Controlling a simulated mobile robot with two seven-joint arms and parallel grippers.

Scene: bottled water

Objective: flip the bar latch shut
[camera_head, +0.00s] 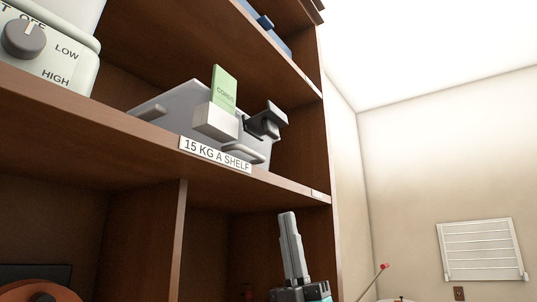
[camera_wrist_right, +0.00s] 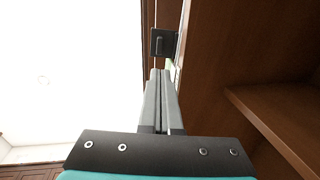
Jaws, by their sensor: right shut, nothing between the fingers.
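A grey metal case (camera_head: 190,97) sits on the middle shelf in the head view. A dark latch-like part (camera_head: 268,120) sticks out at its right end; I take it for the bar latch, but cannot make out how its bar lies. A dark part (camera_wrist_right: 163,42), likely the same one, shows just beyond my fingertips in the right wrist view. My right gripper (camera_head: 287,215) points up from below the shelf, shut and empty, apart from the latch in the head view. Its closed fingers (camera_wrist_right: 159,73) fill the middle of the wrist view. My left gripper is out of view.
A green card (camera_head: 224,88) stands in a pale holder at the case. The shelf's front edge (camera_head: 80,105) bears a "15 KG A SHELF" label (camera_head: 215,154). An appliance with a knob (camera_head: 25,38) stands at left. Open room lies right of the cabinet.

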